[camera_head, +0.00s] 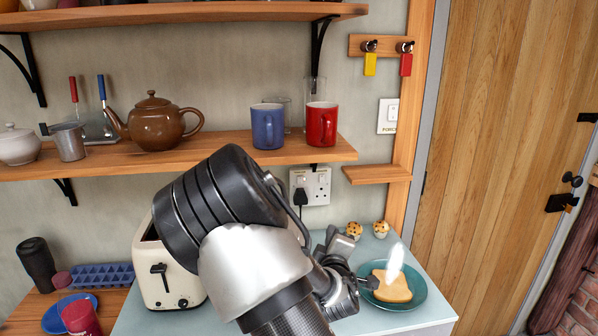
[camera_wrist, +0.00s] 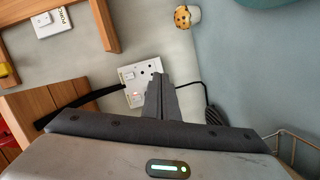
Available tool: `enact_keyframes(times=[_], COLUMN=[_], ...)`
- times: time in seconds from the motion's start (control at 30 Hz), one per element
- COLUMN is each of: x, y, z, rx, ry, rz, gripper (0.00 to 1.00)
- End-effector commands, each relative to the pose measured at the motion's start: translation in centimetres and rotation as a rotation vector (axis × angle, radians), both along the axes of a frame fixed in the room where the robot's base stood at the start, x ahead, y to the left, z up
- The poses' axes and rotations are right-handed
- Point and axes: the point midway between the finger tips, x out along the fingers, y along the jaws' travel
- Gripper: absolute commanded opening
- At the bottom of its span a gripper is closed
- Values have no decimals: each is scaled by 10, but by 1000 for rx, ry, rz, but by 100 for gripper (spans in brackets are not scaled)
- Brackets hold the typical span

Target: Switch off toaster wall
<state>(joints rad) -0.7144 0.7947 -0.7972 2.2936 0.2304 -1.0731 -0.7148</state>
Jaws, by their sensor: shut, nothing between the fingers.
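The white double wall socket (camera_head: 316,184) is on the wall under the mug shelf, with a black plug (camera_head: 300,197) in its left side. In the wrist view the socket (camera_wrist: 129,74) shows small rocker switches, one with a reddish mark. My gripper (camera_wrist: 158,78) is shut and empty; its tips overlap the socket's edge in that view, and I cannot tell whether they touch it. The fingers hide part of the socket. A black cable (camera_wrist: 210,108) curves out to the right of them. The cream toaster (camera_head: 163,279) stands on the counter, partly behind my arm.
A teal plate with toast (camera_head: 392,287) and two muffins (camera_head: 380,229) are on the counter right of my arm. Blue (camera_head: 267,128) and red (camera_head: 321,126) mugs stand on the shelf above the socket. A small wooden ledge (camera_head: 377,174) juts out to its right.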

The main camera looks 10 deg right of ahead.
Motion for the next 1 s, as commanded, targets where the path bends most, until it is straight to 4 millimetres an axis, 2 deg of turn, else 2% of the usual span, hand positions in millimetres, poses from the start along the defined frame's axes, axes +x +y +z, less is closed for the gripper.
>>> enact_keyframes(times=[0.03, 0.1, 0.3, 0.43, 0.77, 0.87, 1.0], x=[3, 7, 10, 10, 11, 15, 34], y=[8, 20, 48, 55, 55, 55, 55], z=[15, 29, 54, 58, 58, 59, 62], rx=[-86, -189, -373, -411, -412, -411, -411], ry=[-30, -80, -181, -205, -207, -206, -207], rz=[40, 95, 200, 224, 224, 225, 225], gripper=[0, 0, 0, 0, 0, 0, 0])
